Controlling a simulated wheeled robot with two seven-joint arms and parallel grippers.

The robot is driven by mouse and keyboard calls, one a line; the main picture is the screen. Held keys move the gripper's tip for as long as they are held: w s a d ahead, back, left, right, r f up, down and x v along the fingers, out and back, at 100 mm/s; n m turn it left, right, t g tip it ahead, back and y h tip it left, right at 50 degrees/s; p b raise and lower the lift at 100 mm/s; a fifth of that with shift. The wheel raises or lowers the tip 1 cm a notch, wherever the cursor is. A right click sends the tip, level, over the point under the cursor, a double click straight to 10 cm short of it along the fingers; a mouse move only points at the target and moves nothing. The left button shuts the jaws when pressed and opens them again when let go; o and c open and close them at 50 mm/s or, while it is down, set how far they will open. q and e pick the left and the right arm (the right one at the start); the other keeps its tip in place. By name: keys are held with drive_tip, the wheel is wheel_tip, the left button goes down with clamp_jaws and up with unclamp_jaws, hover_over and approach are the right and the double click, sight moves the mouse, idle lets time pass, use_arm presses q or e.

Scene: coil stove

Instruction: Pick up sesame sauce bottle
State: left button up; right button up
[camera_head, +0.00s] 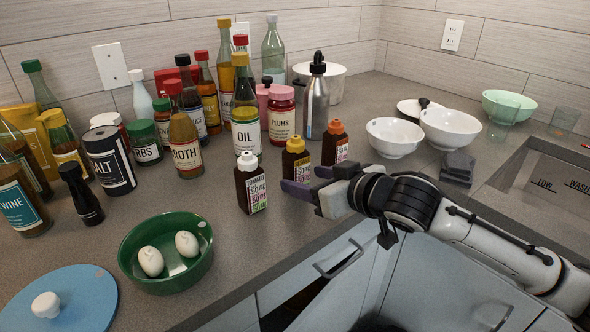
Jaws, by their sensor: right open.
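I cannot read which label says sesame. My right gripper (308,182) reaches in from the right, low over the counter. Its purple-tipped fingers are apart, just in front of the yellow-capped bottle, with nothing seen between them. I cannot tell whether a finger touches that bottle, whose lower part is partly hidden. My left gripper is not in view.
Many bottles and jars, including a plums jar (281,113), crowd behind. A steel bottle (316,98) and white bowls (394,136) stand behind right. The sink (545,185) is right.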

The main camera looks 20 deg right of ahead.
sight(302, 177)
drive_tip(key=x, duration=0.5)
drive_tip(key=shift+w+f, duration=0.1)
drive_tip(key=shift+w, duration=0.05)
drive_tip(key=c, duration=1.3)
